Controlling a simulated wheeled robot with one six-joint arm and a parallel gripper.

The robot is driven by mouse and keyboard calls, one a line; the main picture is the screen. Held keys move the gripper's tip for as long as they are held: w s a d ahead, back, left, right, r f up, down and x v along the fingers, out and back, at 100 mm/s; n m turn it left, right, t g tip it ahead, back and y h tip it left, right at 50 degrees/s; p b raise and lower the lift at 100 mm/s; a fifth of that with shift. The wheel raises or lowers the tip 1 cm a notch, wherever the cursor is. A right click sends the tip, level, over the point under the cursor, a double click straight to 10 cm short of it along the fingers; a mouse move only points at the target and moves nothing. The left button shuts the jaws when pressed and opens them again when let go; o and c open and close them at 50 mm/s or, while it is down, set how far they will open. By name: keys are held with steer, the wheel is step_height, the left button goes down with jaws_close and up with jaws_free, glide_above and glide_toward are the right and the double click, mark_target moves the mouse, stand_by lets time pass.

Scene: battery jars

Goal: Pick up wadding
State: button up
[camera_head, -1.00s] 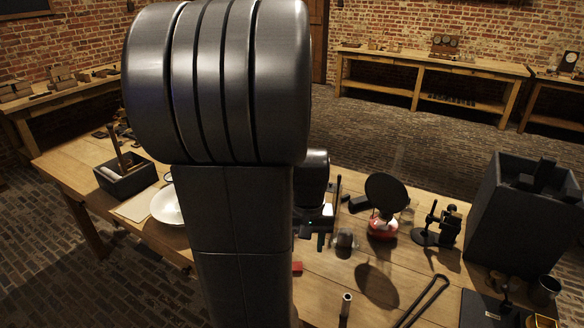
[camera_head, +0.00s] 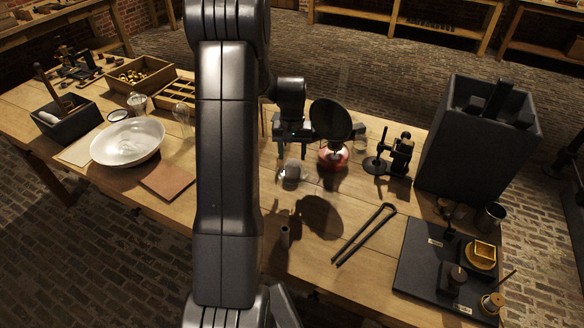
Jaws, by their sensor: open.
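I cannot pick out the wadding for certain. A white bowl (camera_head: 103,146) at the left of the table holds something pale and low that I cannot make out. My gripper (camera_head: 292,152) points down over the middle of the table, its jaws open. Just below and in front of it is a small clear glass vessel (camera_head: 293,173) with a greyish content. I cannot tell whether the jaws touch it. My arm hides part of the table's middle.
A black disc (camera_head: 331,119) stands over a red vessel (camera_head: 333,156) right beside my gripper. A black stand (camera_head: 393,157), a tall dark box (camera_head: 458,155), tongs (camera_head: 364,234) and a dark board (camera_head: 420,262) lie farther right. Wooden trays (camera_head: 140,76) are at back left.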

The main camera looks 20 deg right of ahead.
mark_target(292, 165)
step_height(292, 165, down, 3)
steer(key=shift+f, duration=0.1)
steer(key=shift+w+d+f+p, duration=0.15)
steer(key=shift+f+p, duration=0.15)
steer(key=shift+f, duration=0.6)
steer(key=shift+w+f+p, duration=0.15)
steer(key=shift+f+p, duration=0.15)
steer(key=shift+f, duration=0.55)
steer(key=shift+w+d+f+p, duration=0.15)
steer(key=shift+f+p, duration=0.15)
steer(key=shift+f, duration=0.6)
steer(key=shift+a, duration=0.1)
steer(key=c, duration=0.7)
